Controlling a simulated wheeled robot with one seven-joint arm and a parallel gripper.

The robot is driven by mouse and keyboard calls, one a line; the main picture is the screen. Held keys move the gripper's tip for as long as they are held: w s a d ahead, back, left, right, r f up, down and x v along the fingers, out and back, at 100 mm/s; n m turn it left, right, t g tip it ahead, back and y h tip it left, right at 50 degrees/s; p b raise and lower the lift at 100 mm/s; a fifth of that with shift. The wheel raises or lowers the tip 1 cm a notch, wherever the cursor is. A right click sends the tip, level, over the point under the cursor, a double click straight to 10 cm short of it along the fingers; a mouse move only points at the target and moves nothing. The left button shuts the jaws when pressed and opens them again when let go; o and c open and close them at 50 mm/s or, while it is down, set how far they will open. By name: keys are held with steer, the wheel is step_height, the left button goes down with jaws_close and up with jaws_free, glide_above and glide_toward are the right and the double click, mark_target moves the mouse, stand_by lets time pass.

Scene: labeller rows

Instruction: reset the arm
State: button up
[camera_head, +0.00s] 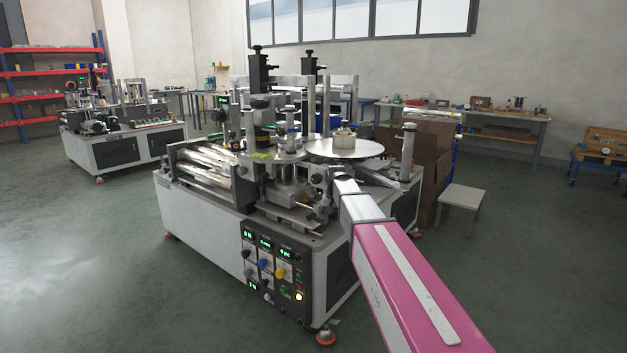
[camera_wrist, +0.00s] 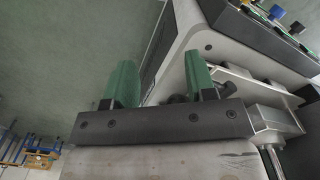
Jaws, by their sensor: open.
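My gripper (camera_wrist: 158,70) shows in the wrist view with its two green fingers spread apart and nothing between them. Its fingertips are beside the white cabinet of a labelling machine, close to a corner of it. In the head view my pink and grey arm reaches from the lower right up to the same labelling machine (camera_head: 200,215). My gripper cannot be made out there. I cannot tell from these views whether the fingers touch the machine.
A control panel (camera_head: 275,270) with knobs is on the machine's front; its knobs also show at the wrist view's top right. A round white plate (camera_head: 365,151) tops the machine. A stool (camera_head: 461,198) stands to the right. A second machine (camera_head: 115,148) stands back left. Floor is open at left.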

steer(key=s+d+f, duration=0.5)
steer(key=s+f, duration=0.5)
steer(key=s, duration=0.2)
steer(key=s+d+f+n, duration=0.1)
steer(key=s+d+f, duration=0.5)
steer(key=s+f, duration=0.3)
steer(key=s, duration=0.4)
steer(key=shift+f, duration=0.4)
